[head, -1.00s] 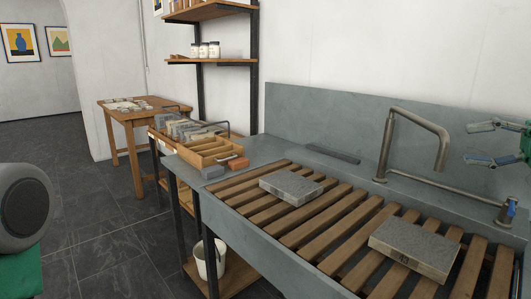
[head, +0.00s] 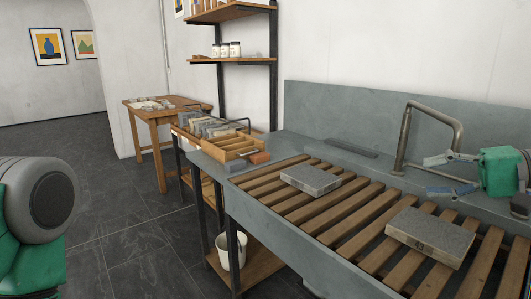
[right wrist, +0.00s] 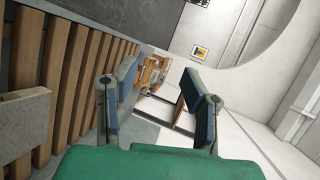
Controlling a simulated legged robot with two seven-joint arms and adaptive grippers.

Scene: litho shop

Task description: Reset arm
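My right gripper (head: 445,175) is at the right of the head view, above the sink's back part and in front of the bent metal tap (head: 405,140). Its two fingers are spread apart with nothing between them. In the right wrist view the open fingers (right wrist: 160,100) show clearly, also empty. At the left edge of the head view, a grey and green part of my left arm shows, but my left gripper is not in view.
Two grey stone slabs, one nearer (head: 430,236) and one farther (head: 310,180), lie on the wooden slats (head: 345,221) over the sink. A wooden rack (head: 238,146) and an orange block (head: 260,157) stand beyond. A white bucket (head: 223,251) sits on the lower shelf. Floor at left is clear.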

